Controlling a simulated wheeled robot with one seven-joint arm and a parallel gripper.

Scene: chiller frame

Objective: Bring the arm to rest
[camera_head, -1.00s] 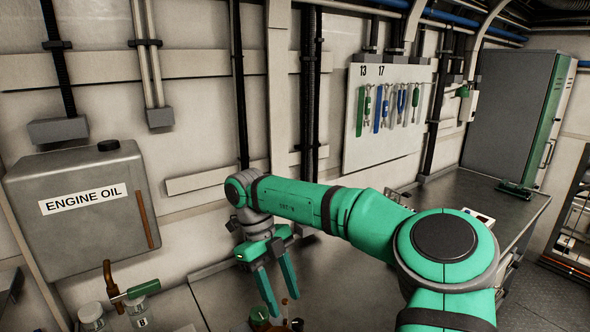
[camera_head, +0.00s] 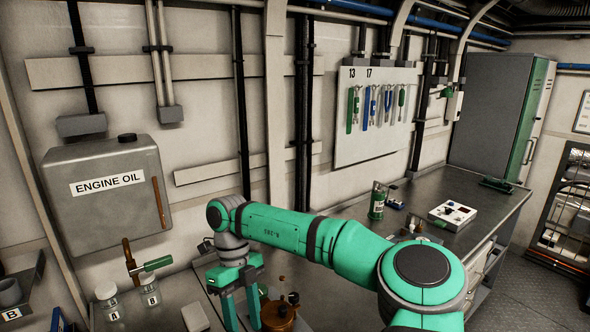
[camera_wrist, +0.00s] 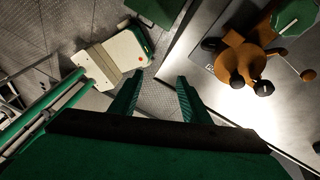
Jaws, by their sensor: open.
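My green arm reaches across the lower middle of the head view. My gripper (camera_head: 239,312) points down at the near edge of the bench, its two green fingers apart with nothing seen between them. In the wrist view my gripper (camera_wrist: 160,77) shows the same open, empty fingers, with the floor beyond them. An orange-brown fitting with black knobs (camera_head: 278,316) is just right of the fingers; it also shows in the wrist view (camera_wrist: 241,64), apart from them. The fingertips' lower ends are close to the bottom edge of the head view.
An engine oil tank (camera_head: 108,205) hangs on the wall, with jars A (camera_head: 108,298) and B (camera_head: 150,291) below it. A metal bench (camera_head: 440,188) runs right, carrying a green canister (camera_head: 377,203) and a white control box (camera_head: 452,215). A tool board (camera_head: 375,115) is on the wall.

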